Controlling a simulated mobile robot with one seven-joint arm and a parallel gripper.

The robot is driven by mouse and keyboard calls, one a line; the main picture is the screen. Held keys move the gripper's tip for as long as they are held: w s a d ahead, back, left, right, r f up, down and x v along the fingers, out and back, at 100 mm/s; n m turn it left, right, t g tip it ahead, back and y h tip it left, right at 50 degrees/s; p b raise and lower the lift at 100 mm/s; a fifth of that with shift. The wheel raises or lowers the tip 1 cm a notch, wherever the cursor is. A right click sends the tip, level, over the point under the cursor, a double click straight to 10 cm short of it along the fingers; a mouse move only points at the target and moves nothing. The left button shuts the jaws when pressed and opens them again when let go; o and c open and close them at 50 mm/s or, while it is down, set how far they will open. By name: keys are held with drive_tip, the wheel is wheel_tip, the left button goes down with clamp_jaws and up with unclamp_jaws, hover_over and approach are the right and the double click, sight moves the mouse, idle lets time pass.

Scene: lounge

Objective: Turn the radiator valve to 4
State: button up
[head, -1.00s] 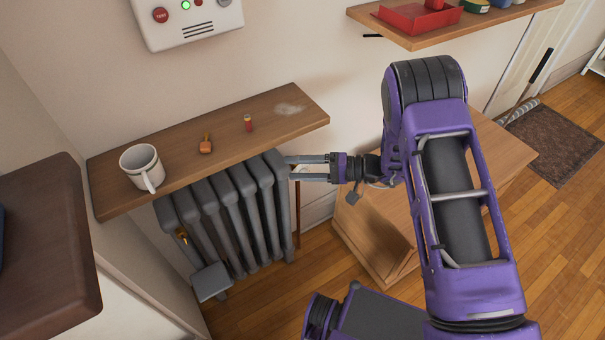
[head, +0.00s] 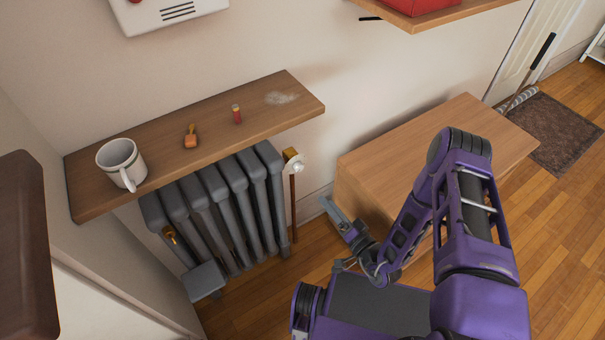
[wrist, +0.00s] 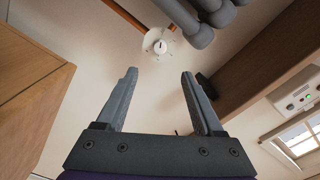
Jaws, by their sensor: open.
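The grey radiator (head: 215,210) stands against the wall under a wooden shelf. Its valve (head: 297,167) is a white knob on a pale disc at the radiator's right end, with brass and a copper pipe beside it. In the wrist view the valve knob (wrist: 160,46) shows face-on with a dark mark, beyond my fingertips; its numbers are too small to read. My gripper (head: 332,208) is to the right of and below the valve, apart from it. In the wrist view my gripper (wrist: 159,75) is open and empty between its two fingers.
The wooden shelf (head: 215,138) above holds a white mug (head: 122,163), an orange-handled item (head: 191,136) and a small red item (head: 237,114). A wooden cabinet (head: 435,145) stands to the right of the valve.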

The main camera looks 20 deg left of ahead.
sight(300, 170)
drive_tip(key=b+x, duration=0.1)
drive_tip(key=x, duration=1.3)
drive_tip(key=shift+s, duration=0.1)
clamp_jaws()
